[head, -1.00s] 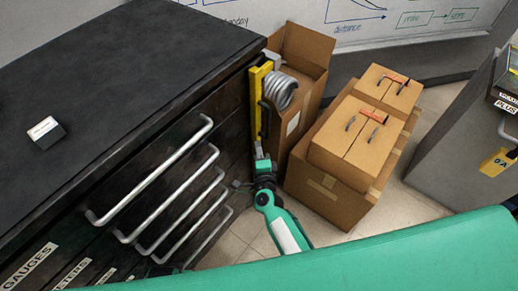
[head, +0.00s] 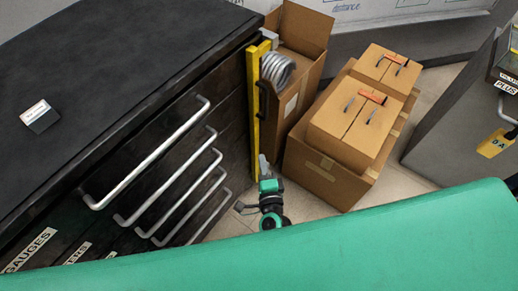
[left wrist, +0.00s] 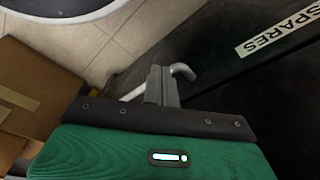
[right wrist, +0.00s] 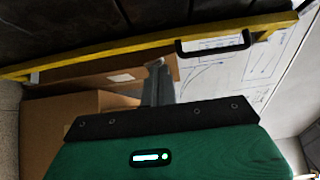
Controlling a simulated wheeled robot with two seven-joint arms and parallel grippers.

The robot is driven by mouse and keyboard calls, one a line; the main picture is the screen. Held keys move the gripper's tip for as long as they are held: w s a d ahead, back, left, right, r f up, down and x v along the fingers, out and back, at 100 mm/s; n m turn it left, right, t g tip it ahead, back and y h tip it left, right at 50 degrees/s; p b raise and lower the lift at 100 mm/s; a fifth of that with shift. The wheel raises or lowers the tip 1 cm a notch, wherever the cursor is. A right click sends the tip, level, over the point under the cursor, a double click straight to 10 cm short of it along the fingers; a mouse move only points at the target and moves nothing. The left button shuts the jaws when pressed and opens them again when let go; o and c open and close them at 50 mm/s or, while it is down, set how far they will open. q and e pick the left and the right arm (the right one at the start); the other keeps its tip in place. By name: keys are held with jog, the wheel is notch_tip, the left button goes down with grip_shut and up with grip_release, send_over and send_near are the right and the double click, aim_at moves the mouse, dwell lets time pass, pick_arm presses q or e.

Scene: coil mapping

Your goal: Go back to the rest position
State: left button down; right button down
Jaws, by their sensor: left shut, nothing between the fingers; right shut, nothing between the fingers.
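My right gripper (head: 264,162) points up beside the lower end of a yellow bar (head: 254,110), between the dark drawer cabinet and the boxes. In the right wrist view my right gripper (right wrist: 157,72) is shut and empty, with the yellow bar (right wrist: 130,47) and its black handle beyond it. My left gripper (left wrist: 163,78) is shut and empty in the left wrist view, near the dark cabinet front with a SPARES label; I cannot make it out in the head view. A grey coil (head: 277,69) hangs at the upper part of the yellow bar, apart from my right gripper.
The dark cabinet (head: 120,60) with long silver handles (head: 150,155) fills the left. Cardboard boxes (head: 345,130) stand close to the right of my right gripper. A grey cabinet (head: 450,110) is farther right. Some tiled floor (head: 420,170) is clear between.

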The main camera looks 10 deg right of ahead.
pick_arm(q)
jog(key=shift+d+r, duration=0.25)
jog(key=shift+d, duration=0.4)
pick_arm(e)
jog(key=shift+s, duration=0.85)
